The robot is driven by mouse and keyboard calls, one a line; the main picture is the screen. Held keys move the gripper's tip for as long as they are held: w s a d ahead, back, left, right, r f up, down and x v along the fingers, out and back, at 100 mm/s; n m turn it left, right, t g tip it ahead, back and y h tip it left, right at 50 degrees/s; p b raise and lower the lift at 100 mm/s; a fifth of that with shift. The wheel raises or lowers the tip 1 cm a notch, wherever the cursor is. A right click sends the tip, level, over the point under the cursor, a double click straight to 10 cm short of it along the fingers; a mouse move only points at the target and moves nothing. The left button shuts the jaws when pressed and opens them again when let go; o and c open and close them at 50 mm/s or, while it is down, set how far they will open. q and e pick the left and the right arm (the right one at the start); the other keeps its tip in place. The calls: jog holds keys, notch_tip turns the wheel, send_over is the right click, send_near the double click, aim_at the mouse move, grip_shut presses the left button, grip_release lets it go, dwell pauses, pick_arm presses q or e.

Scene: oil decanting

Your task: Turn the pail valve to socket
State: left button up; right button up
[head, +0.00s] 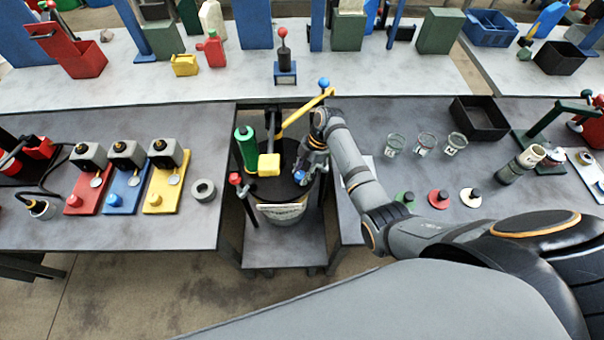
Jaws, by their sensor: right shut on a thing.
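The pail (284,217) stands in the gap between the two tables, with a black round lid (268,188). A green cylinder (246,148), a yellow block (269,164) and a yellow lever (301,115) with a blue knob sit on top. My right gripper (303,170) reaches down at the lid's right edge. I cannot tell exactly which way the valve points. My left gripper is not in view.
A red-knobbed tap (236,179) stands out at the pail's left. Red, blue and yellow pump stands (167,182) and a grey ring (203,190) are on the left table.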

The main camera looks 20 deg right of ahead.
jog(key=shift+n, duration=0.7)
jog(key=o, duration=1.2)
jog(key=v, duration=1.2)
jog(key=shift+w, duration=0.25)
jog(key=shift+a+f, duration=0.1)
